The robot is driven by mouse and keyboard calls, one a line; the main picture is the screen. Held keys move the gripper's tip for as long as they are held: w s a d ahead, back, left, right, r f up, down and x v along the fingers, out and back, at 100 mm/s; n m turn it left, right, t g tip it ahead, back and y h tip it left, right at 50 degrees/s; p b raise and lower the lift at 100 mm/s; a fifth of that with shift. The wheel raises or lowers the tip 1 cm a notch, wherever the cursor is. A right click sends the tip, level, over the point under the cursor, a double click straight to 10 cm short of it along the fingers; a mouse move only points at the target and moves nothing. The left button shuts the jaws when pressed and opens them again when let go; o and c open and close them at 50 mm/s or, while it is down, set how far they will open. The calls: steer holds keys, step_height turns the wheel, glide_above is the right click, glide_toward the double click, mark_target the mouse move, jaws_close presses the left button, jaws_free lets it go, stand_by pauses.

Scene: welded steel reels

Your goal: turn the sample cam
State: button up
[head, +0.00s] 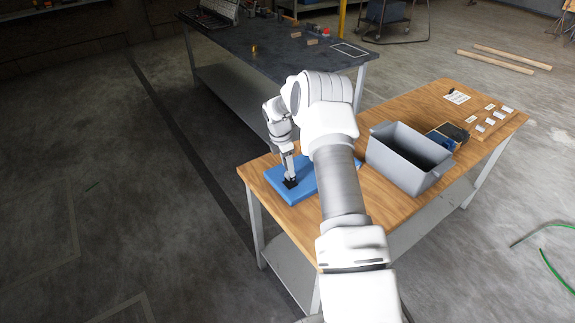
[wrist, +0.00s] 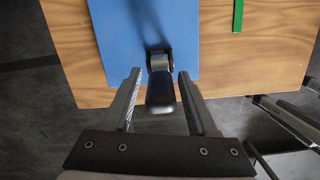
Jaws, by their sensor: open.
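The sample cam appears as a dark rounded lever (wrist: 160,93) on a small grey-and-black mount (wrist: 158,60) at the edge of a blue board (wrist: 125,40). The blue board (head: 277,177) lies at the near left end of the wooden table in the head view. My gripper (wrist: 159,76) is open, with one finger on each side of the lever; visible gaps separate it from both fingers. In the head view my gripper (head: 290,180) points down at the board, and the lever is too small to make out.
A grey open bin (head: 390,150) stands on the wooden table (head: 440,98), right of my arm. A blue-and-dark item (head: 447,136) and several small pale blocks lie beyond it. A dark workbench (head: 260,55) stands behind. A green strip (wrist: 238,15) lies beside the board.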

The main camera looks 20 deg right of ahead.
step_height(320, 180, up, 17)
steer(key=a+b, duration=0.1)
steer(key=a, duration=0.2)
steer(key=shift+s, duration=0.25)
steer(key=shift+r, duration=0.1)
steer(key=s+a+r+m+t, duration=0.1)
steer(key=s+a+r+m, duration=0.3)
steer(key=s+r, duration=0.4)
steer(key=s+a+r+m+t, duration=0.1)
steer(key=s+a+r+m, duration=0.35)
steer(key=s+r, duration=0.3)
steer(key=s+a+m+t+y, duration=0.1)
steer(key=s+a+m, duration=0.2)
steer(key=s, duration=0.8)
steer(key=s+a+m+t+y, duration=0.1)
steer(key=s+a+m+t, duration=0.1)
steer(key=s+m, duration=0.4)
steer(key=s+a, duration=0.1)
steer(key=s, duration=0.4)
steer(key=shift+f, duration=0.35)
